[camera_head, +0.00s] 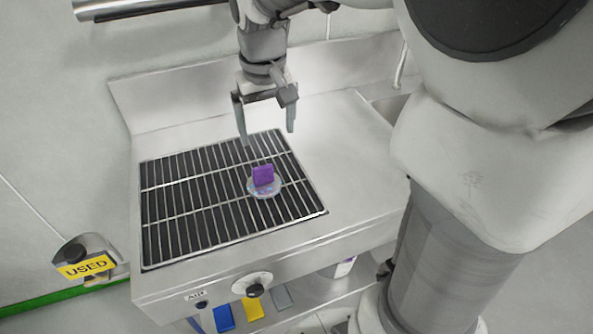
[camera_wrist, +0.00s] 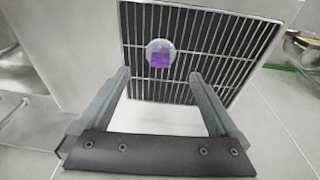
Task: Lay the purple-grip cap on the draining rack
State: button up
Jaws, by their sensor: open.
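The cap is a pale round disc with an upright purple grip (camera_head: 263,176), and it lies on the draining rack (camera_head: 193,226) with the grip facing up. The rack is a dark grate with light bars, set in the steel counter. The cap (camera_wrist: 160,53) and the rack (camera_wrist: 213,73) also show in the wrist view. My gripper (camera_head: 267,140) is open and empty, above the back part of the rack and apart from the cap. Its two fingers (camera_wrist: 160,85) stand wide in the wrist view with nothing between them.
The steel counter (camera_head: 335,150) is bare to the right of the rack, with a sink (camera_head: 390,107) at its far right. A yellow USED sign (camera_head: 86,267) is at the lower left. A knob (camera_head: 254,289) is on the counter's front, above blue and yellow items.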

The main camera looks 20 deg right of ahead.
jog(key=s+r+t, duration=0.2)
jog(key=s+t, duration=0.1)
jog(key=s, duration=1.4)
jog(key=shift+t, duration=0.3)
jog(key=shift+r, duration=0.1)
